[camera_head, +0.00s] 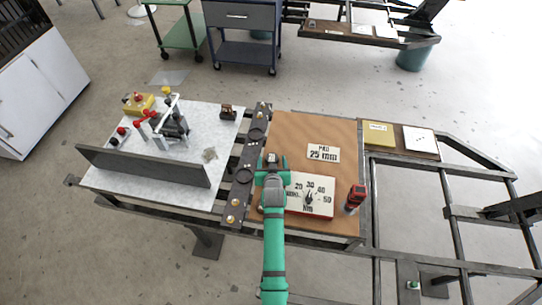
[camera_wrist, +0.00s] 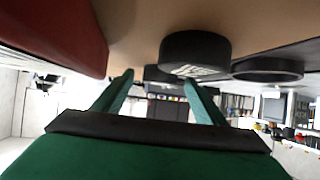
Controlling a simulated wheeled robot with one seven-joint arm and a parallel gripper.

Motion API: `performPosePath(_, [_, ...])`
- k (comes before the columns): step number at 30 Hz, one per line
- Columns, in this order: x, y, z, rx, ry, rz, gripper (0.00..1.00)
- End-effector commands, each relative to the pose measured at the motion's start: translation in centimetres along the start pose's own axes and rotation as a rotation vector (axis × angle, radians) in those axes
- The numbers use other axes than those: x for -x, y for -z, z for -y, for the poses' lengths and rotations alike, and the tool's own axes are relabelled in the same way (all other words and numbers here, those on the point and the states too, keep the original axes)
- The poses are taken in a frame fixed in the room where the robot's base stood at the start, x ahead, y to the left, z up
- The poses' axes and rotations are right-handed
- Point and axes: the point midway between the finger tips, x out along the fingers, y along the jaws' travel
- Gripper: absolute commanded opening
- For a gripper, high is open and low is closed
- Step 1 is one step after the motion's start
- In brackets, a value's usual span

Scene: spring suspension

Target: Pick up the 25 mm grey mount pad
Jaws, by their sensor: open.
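In the wrist view, which looks inverted, a thick dark round pad (camera_wrist: 195,50) with white markings on its face sits against the tan surface. It looks like the grey mount pad, though the size on it is not readable. My gripper (camera_wrist: 158,80) is open and empty, with its two green fingers apart. The pad lies beyond and off to the right-finger side, not squarely between the fingers; I cannot tell if they touch. In the head view my gripper (camera_head: 271,162) is low over the left edge of the brown mat and hides the pad's place. A card (camera_head: 323,153) reads "PAD 25 mm".
A dial board (camera_head: 325,208) with red sides stands close to my gripper on its right. A dark rail (camera_head: 242,184) with round rings runs on its left. A red-and-black tool (camera_head: 355,197) stands at the mat's right. The upper mat (camera_head: 300,125) is clear.

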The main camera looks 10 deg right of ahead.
Motion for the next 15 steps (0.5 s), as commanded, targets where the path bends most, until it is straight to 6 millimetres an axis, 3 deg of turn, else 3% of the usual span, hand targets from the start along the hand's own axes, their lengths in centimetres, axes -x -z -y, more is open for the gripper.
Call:
performPosePath(8, [-0.32, -0.16, -0.05, 0.001, 0.000, 0.000, 0.65])
performPosePath(13, [-0.32, -0.15, -0.05, 0.001, 0.000, 0.000, 0.24])
performPosePath(15, [-0.32, -0.15, -0.04, 0.001, 0.000, 0.000, 0.20])
